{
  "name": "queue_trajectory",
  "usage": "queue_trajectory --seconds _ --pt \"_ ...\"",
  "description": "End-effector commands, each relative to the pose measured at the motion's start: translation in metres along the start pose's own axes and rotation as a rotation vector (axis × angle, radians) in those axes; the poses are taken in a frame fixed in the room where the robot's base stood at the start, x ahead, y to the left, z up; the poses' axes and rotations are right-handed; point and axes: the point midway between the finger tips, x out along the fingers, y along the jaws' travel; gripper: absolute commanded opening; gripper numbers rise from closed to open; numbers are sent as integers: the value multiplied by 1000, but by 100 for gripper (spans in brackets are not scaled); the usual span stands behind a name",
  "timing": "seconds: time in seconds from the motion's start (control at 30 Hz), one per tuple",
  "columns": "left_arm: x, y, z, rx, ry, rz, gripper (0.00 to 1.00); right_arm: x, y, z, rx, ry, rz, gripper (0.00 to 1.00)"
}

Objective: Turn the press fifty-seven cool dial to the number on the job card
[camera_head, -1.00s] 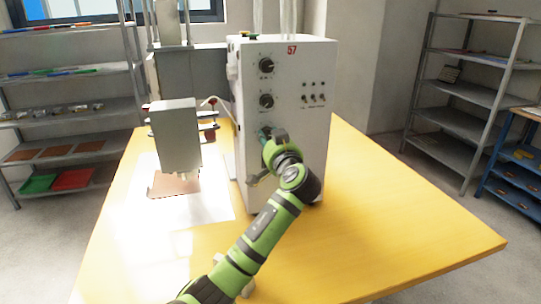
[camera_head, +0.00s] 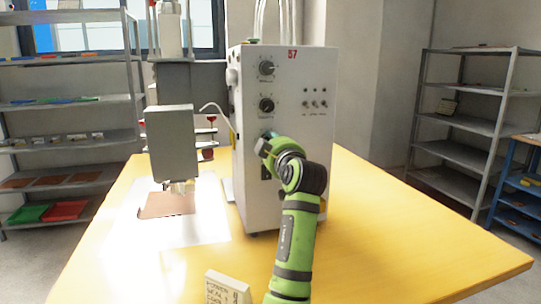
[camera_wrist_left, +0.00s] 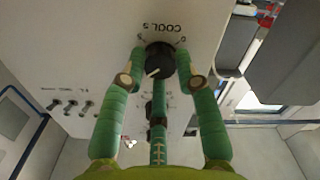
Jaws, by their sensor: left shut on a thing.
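The press marked 57 (camera_head: 300,150) is a white cabinet on the yellow table. Its cool dial (camera_wrist_left: 156,62) is a black knob with a white pointer mark, under a "COOL S" label in the left wrist view. The mark points down and left there. My left gripper (camera_head: 266,146) is at the lowest dial on the cabinet front and hides it in the head view. Its green fingers (camera_wrist_left: 160,68) are shut around the cool dial. The job card (camera_head: 228,287) stands at the bottom of the head view; its rows are partly cut off and the cool number is unreadable. My right gripper is out of view.
Two more dials (camera_head: 266,68) (camera_head: 266,105) sit above on the cabinet, with toggle switches (camera_head: 314,104) to their right. The press head (camera_head: 172,140) stands left, over a brown sheet (camera_head: 166,204). Shelves stand on both sides. The table's right side is clear.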

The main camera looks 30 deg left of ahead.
Motion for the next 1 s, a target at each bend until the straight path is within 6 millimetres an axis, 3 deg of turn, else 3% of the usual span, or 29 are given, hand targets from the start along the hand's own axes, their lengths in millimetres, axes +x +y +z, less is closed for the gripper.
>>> queue_trajectory --seconds 0.03,0.43,1.0 --pt "0 -3 8 -42 -12 -5 0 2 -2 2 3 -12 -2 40" --pt "0 -1 5 -291 -9 -6 0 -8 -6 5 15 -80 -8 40" --pt "0 -1 4 -363 -9 -6 0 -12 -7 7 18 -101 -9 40"
